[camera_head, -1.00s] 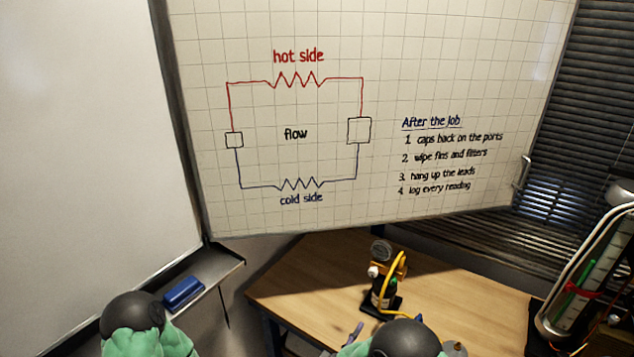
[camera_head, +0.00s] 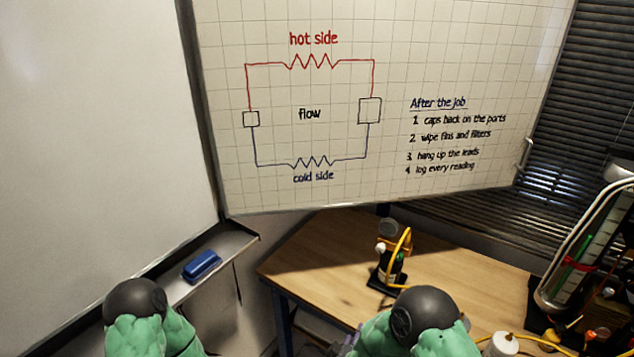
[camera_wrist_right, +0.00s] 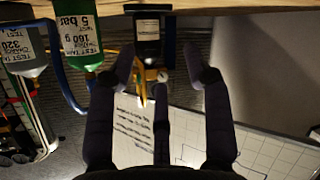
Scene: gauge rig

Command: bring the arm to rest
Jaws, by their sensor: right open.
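My right arm (camera_head: 420,320) shows at the bottom middle of the head view as a black and green link. My right gripper (camera_wrist_right: 162,76) fills the lower part of the wrist view, its dark fingers spread apart and open. Nothing is visibly held between them. A black bottle with a pale label (camera_wrist_right: 148,32) shows beyond the fingertips. My left arm (camera_head: 140,315) shows at the bottom left of the head view; its gripper is out of frame.
The wooden table (camera_head: 325,265) bears a gauge device with a yellow hose (camera_head: 392,258) and a tube rig (camera_head: 590,255) at right. A green bottle (camera_wrist_right: 82,40) shows in the wrist view. A tray ledge with a blue eraser (camera_head: 202,265) is at left. Whiteboards stand behind.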

